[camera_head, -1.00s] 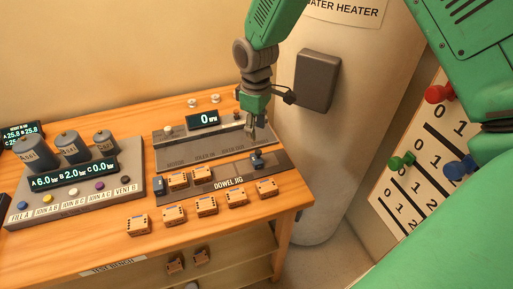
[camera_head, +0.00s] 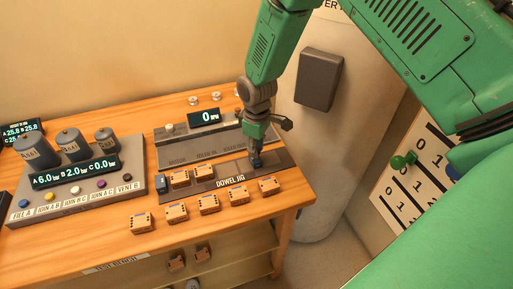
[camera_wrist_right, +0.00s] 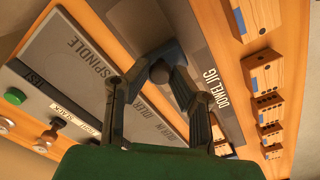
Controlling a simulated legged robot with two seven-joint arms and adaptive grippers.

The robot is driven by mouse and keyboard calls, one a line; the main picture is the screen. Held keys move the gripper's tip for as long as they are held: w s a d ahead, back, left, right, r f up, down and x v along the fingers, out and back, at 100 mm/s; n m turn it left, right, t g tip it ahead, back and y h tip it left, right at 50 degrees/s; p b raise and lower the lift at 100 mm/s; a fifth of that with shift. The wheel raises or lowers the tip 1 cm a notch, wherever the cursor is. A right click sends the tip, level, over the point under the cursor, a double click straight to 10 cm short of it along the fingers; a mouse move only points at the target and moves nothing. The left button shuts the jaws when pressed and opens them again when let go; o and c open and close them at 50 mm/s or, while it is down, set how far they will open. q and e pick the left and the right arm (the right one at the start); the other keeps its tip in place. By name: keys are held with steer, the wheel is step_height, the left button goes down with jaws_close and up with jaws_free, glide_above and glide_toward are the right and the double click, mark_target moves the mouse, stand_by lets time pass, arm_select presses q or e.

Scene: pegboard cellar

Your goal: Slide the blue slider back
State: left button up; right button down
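A dark blue-grey knob (camera_head: 257,160) stands on the dowel jig (camera_head: 196,193), towards its right end. My right gripper (camera_head: 256,151) is directly over this knob, pointing down. In the right wrist view the dark round knob (camera_wrist_right: 160,72) lies between the converging fingers (camera_wrist_right: 158,68) of my right gripper; whether they press on it I cannot tell. On the white panel at the right, a small blue knob (camera_head: 449,173) shows beside my arm, partly hidden.
Several wooden blocks (camera_head: 208,204) lie in front of the jig. A grey console with a display (camera_head: 210,117) stands behind it, and a canister unit (camera_head: 75,178) at the left. A water heater (camera_head: 350,60) stands behind the bench. A green knob (camera_head: 403,160) is on the panel.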

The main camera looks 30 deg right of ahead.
steer(key=d, duration=0.3)
steer(key=s+d, duration=0.1)
steer(key=d, duration=0.2)
steer(key=s+d+p, duration=0.1)
steer(key=d, duration=0.2)
steer(key=shift+s+d+f, duration=0.15)
steer(key=shift+s+d, duration=0.1)
steer(key=shift+d, duration=0.05)
steer(key=shift+s+d, duration=0.1)
steer(key=shift+d, duration=0.15)
steer(key=shift+a, duration=0.2)
steer(key=c, duration=1.4)
jaws_free()
steer(key=shift+d, duration=0.55)
arm_select(q)
steer(key=shift+s+d+r, duration=0.2)
steer(key=shift+d+r, duration=0.55)
steer(key=shift+r, duration=0.15)
arm_select(e)
steer(key=shift+d+r, duration=0.15)
steer(key=shift+r, duration=2.75)
steer(key=shift+d+r, duration=0.1)
steer(key=shift+r, duration=2.8)
arm_select(q)
steer(key=shift+a, duration=0.1)
